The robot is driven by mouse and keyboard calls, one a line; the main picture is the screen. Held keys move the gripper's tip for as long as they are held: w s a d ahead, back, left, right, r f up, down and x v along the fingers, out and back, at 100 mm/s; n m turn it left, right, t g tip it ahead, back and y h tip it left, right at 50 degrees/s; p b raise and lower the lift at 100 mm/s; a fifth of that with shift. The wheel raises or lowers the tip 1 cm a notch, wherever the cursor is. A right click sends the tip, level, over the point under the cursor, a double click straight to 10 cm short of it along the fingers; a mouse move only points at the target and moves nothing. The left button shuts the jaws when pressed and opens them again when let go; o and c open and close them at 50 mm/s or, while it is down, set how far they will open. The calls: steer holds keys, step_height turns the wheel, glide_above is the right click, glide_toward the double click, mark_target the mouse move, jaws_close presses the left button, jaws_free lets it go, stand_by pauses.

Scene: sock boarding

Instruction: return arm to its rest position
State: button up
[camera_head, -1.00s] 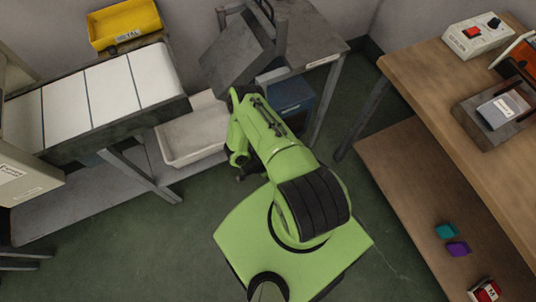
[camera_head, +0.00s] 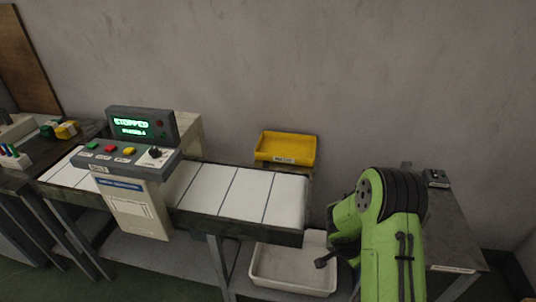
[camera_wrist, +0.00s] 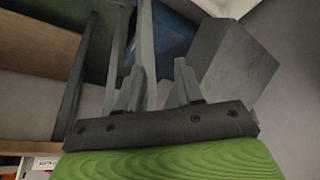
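My green arm (camera_head: 392,235) shows at the right of the head view, in front of a grey table. It is bent, with its dark ribbed joint at the top. My gripper (camera_wrist: 158,84) shows in the wrist view with its two grey fingers apart and nothing between them. A grey slanted block (camera_wrist: 236,65) and a blue box (camera_wrist: 176,38) lie beyond the fingers, apart from them as far as I can tell. I cannot make out the fingertips in the head view.
A conveyor with white panels (camera_head: 235,192) runs along the wall, with a control box (camera_head: 128,157) reading "STOPPED". A yellow bin (camera_head: 286,148) stands behind its right end. A white tub (camera_head: 293,268) sits below, close left of my arm. The grey table (camera_head: 452,235) is behind my arm.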

steer(key=s+a+r+n+t+y+p, duration=0.1)
steer(key=s+a+r+n, duration=0.15)
steer(key=r, duration=0.95)
steer(key=s+a+r+n+t+p, duration=0.15)
steer(key=s+r, duration=0.25)
steer(key=r, duration=0.7)
steer(key=s+a+r+n+y, duration=0.1)
steer(key=s+a+r+n, duration=0.1)
steer(key=s, duration=0.4)
steer(key=s+a+r+n+y, duration=0.1)
steer(key=s+a+r+n, duration=0.1)
steer(key=s+r, duration=0.3)
steer(key=s+a+r+n+y+p, duration=0.1)
steer(key=s+a+r+n, duration=0.1)
steer(key=s, duration=0.5)
step_height(320, 180, up, 2)
steer(key=shift+r+n+t, duration=0.2)
steer(key=shift+n+t, duration=0.15)
steer(key=shift+n, duration=0.55)
